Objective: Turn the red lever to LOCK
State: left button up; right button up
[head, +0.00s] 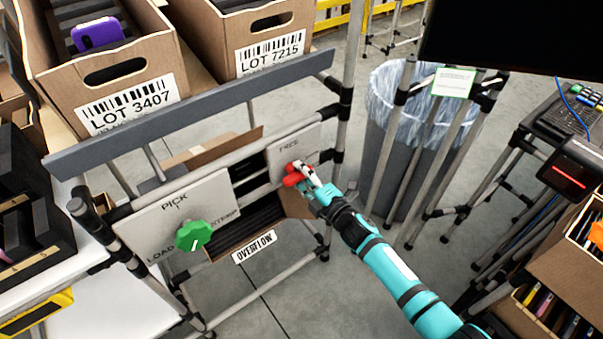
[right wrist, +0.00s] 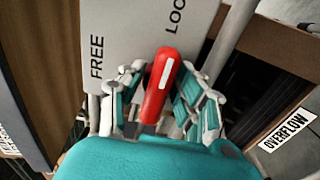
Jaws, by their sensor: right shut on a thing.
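The red lever (head: 292,180) is on a small grey panel (head: 276,154) marked FREE, on the rack. My right gripper (head: 307,175) is shut on the lever; its teal arm comes in from the lower right. In the right wrist view the lever (right wrist: 160,88), with a white stripe, lies between the two fingers of the right gripper (right wrist: 158,100). There the word FREE is left of the lever, and LOC, cut by the frame edge, is at the upper right. The lever's far end leans slightly right, between the two words. My left gripper is not in view.
A green knob (head: 193,236) sits on a larger panel (head: 160,219) to the left. An OVERFLOW carton (head: 254,248) is tilted below. Cartons marked LOT 3407 (head: 125,106) and LOT 7215 (head: 270,52) stand above. A lined bin (head: 387,130) is behind the arm.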

jog(key=shift+f, duration=0.1)
jog(key=o, duration=0.9)
jog(key=v, duration=1.2)
jog(key=s+d+f+m+g+h, duration=0.2)
jog(key=s+d+f+m+h, duration=0.15)
jog(key=f, duration=0.65)
jog(key=s+d+f+m+g+h, duration=0.15)
jog(key=s+d+f+m, duration=0.35)
jog(key=f, duration=0.6)
jog(key=s+d+f+m+g+h, duration=0.25)
jog(key=s+d+f+m, duration=0.2)
jog(key=f, duration=0.55)
jog(key=s+d+f+m+g+h, duration=0.1)
jog(key=s+f, duration=0.4)
jog(key=s, duration=0.5)
jog(key=s+f+m+g+h, duration=0.1)
jog(key=s+f+m+g, duration=0.3)
jog(key=s, duration=0.7)
jog(key=s+d+f+m+g+h, duration=0.1)
jog(key=s+f+m, duration=0.3)
jog(key=s, duration=0.6)
jog(key=shift+d+f+m+g, duration=0.35)
jog(key=shift+f+g, duration=0.45)
jog(key=shift+f, duration=0.2)
